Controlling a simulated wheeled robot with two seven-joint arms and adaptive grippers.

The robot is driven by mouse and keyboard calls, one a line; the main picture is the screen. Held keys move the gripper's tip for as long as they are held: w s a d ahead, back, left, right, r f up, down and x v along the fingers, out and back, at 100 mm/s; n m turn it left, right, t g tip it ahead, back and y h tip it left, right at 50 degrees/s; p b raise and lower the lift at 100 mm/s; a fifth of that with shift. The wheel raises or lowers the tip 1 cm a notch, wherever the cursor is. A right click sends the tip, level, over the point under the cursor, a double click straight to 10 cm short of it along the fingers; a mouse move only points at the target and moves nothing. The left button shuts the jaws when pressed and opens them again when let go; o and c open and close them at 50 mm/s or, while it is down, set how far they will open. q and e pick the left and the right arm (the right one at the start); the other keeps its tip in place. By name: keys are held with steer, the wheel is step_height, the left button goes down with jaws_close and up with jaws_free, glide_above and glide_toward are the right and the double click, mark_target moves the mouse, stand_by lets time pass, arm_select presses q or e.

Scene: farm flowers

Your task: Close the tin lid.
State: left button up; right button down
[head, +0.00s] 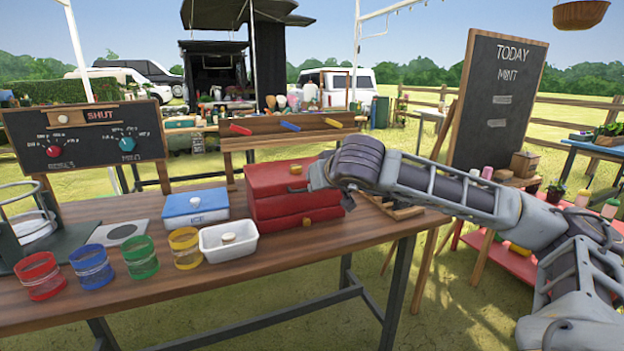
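A red tin-like box (277,208) stands at the right part of the wooden table in the head view. Its red lid part (270,178) is uppermost, with a gold knob (296,169) on it, and another small gold knob shows low on the front. I cannot tell whether the lid is fully down. My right gripper (318,177) is at the box's upper right side, reaching in from the right. Its fingers are small and partly hidden, so I cannot tell their opening or contact. My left gripper is out of view.
A blue-and-white ICE box (195,207) and a white dish (228,241) with a knob stand left of the red box. Several coloured jars line the table's front left. A control board (85,137) reading SHUT stands at the back left. A chalkboard (497,100) stands at right.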

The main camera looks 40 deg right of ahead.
arm_select(q)
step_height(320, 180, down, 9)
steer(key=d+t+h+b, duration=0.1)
steer(key=b, duration=0.6)
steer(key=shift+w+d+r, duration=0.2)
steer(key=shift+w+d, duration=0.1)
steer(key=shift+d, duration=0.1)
arm_select(e)
steer(key=s+a+f, duration=0.1)
steer(key=s+f, duration=0.3)
steer(key=s, duration=0.3)
steer(key=shift+a+f, duration=0.15)
steer(key=shift+a, duration=0.25)
steer(key=shift+s, duration=0.1)
stand_by(0.5)
